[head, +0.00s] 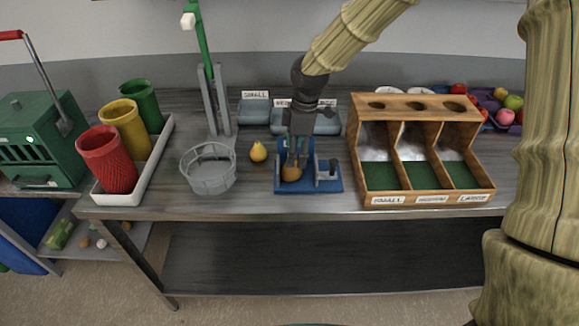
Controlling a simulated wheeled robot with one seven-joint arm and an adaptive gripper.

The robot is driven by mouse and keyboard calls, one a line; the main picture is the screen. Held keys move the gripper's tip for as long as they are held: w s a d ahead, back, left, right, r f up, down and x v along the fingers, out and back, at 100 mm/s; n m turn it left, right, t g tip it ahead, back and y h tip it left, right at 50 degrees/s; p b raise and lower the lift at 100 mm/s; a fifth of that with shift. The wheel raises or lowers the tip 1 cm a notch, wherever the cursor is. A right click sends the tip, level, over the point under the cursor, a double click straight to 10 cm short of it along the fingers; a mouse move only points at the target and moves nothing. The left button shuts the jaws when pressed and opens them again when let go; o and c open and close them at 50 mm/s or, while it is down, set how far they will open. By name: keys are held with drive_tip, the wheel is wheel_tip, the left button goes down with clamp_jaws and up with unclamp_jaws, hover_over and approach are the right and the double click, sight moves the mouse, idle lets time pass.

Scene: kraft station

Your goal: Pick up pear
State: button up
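A yellow pear (258,152) stands upright on the grey table, between a grey round basket and a blue fixture. My gripper (292,158) points down over the blue fixture (308,187), to the right of the pear and apart from it. A brownish-orange rounded object (291,174) sits low in the fixture, just under my fingertips. The fingers are small and dark against the fixture, so I cannot tell whether they are open or touch that object.
The grey basket (208,178) stands left of the pear. A white tray (150,162) holds red, yellow and green cups. A wooden sorter (420,105) with three compartments stands at right. Small labelled bins (255,110) and a grey post (218,100) are behind. Fruit fills a purple crate (490,122).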

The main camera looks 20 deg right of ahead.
sight(291, 169)
drive_tip(key=shift+w+f, duration=0.2)
drive_tip(key=shift+f, duration=1.05)
drive_tip(key=shift+s+a+f+p, duration=0.2)
drive_tip(key=shift+a+f+p, duration=0.05)
drive_tip(key=shift+f+p, duration=0.25)
drive_tip(key=shift+w+a+f+p, duration=0.1)
drive_tip(key=shift+f+p, duration=0.1)
drive_tip(key=shift+f, duration=0.5)
drive_tip(key=shift+a+f+p, duration=0.15)
drive_tip(key=shift+f+p, duration=0.1)
drive_tip(key=shift+f, duration=0.4)
drive_tip(key=shift+w+a+f+p, duration=0.1)
drive_tip(key=shift+f+p, duration=0.1)
drive_tip(key=shift+f, duration=0.5)
drive_tip(key=shift+c, duration=0.5)
drive_tip(key=c, duration=0.9)
drive_tip(key=shift+o, duration=0.2)
drive_tip(key=shift+r, duration=0.15)
